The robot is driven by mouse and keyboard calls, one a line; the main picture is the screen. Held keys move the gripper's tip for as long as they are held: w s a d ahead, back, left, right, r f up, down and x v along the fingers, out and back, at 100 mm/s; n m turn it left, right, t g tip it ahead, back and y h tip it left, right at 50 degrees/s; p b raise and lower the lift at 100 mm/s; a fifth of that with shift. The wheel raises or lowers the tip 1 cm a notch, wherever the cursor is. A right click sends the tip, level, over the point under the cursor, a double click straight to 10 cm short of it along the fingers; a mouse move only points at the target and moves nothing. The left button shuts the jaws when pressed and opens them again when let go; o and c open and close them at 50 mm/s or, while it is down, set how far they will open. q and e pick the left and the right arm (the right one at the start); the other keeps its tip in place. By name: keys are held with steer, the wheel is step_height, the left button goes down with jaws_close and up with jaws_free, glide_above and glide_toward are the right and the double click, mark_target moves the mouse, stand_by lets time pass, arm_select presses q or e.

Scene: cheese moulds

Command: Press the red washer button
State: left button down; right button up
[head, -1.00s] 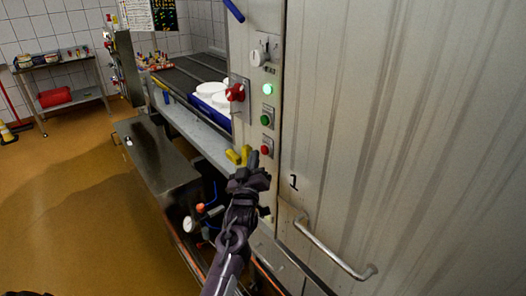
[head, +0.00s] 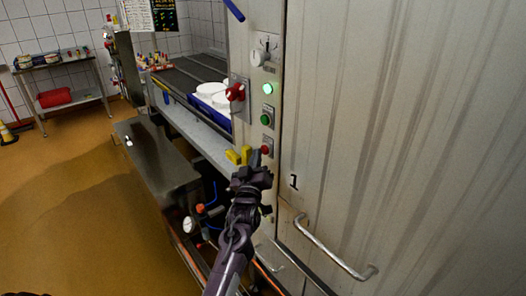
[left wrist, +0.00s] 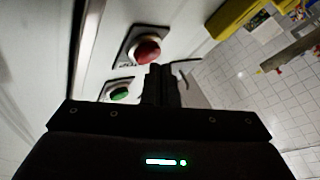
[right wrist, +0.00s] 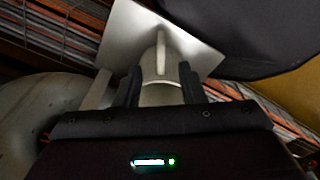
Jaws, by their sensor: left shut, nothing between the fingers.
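The red button (head: 266,150) is on the grey control panel, below a green button (head: 266,119). My left gripper (head: 255,158) is shut and empty, its fingertips just left of and slightly below the red button in the head view. In the left wrist view the red button (left wrist: 147,52) stands just beyond the shut fingertips (left wrist: 158,70), slightly to their left. I cannot tell whether they touch. The green button (left wrist: 119,94) is lower left there. My right gripper (right wrist: 160,88) shows only in the right wrist view, fingers apart, with a pale cylindrical part in line between them.
A lit green lamp (head: 267,88) and a red rotary switch (head: 235,92) are higher on the panel. Yellow handles (head: 239,156) stand left of my left gripper. A door handle (head: 335,248) juts out at lower right. Open floor (head: 70,200) lies at left.

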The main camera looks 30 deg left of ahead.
arm_select(q)
steer(key=shift+w+d, duration=0.2)
steer(key=shift+w, duration=0.3)
arm_select(e)
steer(key=shift+f, duration=0.3)
arm_select(q)
steer(key=shift+s, duration=0.1)
arm_select(e)
steer(key=shift+r, duration=0.1)
arm_select(q)
steer(key=shift+s+a, duration=0.35)
steer(key=shift+s, duration=0.4)
arm_select(e)
steer(key=shift+r, duration=0.4)
steer(key=shift+r+p, duration=0.4)
steer(key=shift+p, duration=0.25)
steer(key=shift+r+p, duration=0.7)
arm_select(q)
steer(key=s, duration=0.1)
steer(key=s+a, duration=0.1)
steer(key=s, duration=0.1)
steer(key=s+a, duration=0.1)
steer(key=shift+s, duration=0.3)
